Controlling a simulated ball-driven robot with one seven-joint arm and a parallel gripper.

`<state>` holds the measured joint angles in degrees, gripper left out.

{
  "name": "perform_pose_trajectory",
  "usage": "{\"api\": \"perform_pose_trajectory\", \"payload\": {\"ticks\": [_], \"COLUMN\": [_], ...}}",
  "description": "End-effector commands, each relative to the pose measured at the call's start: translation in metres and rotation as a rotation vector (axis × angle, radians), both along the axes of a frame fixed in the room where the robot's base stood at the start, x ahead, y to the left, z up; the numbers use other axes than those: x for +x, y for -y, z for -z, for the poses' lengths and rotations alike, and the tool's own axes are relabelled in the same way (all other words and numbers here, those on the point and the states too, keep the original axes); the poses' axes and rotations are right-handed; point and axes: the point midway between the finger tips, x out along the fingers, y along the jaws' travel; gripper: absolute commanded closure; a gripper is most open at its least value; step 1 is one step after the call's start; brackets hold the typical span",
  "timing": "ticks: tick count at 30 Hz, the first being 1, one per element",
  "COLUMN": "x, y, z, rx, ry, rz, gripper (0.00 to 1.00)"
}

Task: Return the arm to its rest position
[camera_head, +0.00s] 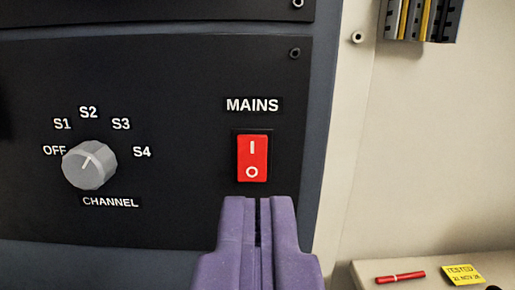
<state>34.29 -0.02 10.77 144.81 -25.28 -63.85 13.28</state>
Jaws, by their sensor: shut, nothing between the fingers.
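My gripper (259,200) is purple and comes up from the bottom edge of the picture. Its two fingers are together with only a thin dark line between them, and they hold nothing. The fingertips appear just below the red MAINS rocker switch (252,158) on the black panel (185,180). I cannot tell whether they touch the panel. The rest of my arm is out of view.
A grey CHANNEL knob (90,165), ringed by OFF and S1 to S4 labels, is on the panel's left. A pale surface (430,278) at lower right bears a red pen-like item (400,277) and a yellow TESTED tag (462,274). A slotted grey rack (421,18) hangs at upper right.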

Motion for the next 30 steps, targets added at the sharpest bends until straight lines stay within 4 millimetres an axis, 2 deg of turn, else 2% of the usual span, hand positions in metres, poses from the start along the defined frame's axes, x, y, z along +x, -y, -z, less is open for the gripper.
{"api": "perform_pose_trajectory", "payload": {"ticks": [2, 4, 5, 6, 8, 9, 12, 15, 18, 21, 30], "x": [0.019, 0.039, 0.047, 0.055, 0.06, 0.057, 0.037, 0.006, -0.019, -0.032, -0.033], "y": [0.0, -0.001, -0.003, -0.008, -0.019, -0.029, -0.058, -0.083, -0.099, -0.106, -0.107], "z": [-0.025, -0.06, -0.08, -0.109, -0.154, -0.184, -0.251, -0.296, -0.321, -0.331, -0.332], "rx": [-0.038, -0.074, -0.086, -0.094, -0.091, -0.081, -0.039, -0.005, 0.013, 0.021, 0.021], "ry": [-0.014, -0.043, -0.057, -0.079, -0.114, -0.14, -0.205, -0.264, -0.306, -0.33, -0.332], "rz": [0.024, 0.061, 0.079, 0.101, 0.124, 0.129, 0.108, 0.058, 0.014, -0.011, -0.013], "gripper": [1.0, 1.0, 1.0, 1.0, 1.0, 1.0, 1.0, 1.0, 1.0, 1.0, 1.0]}}
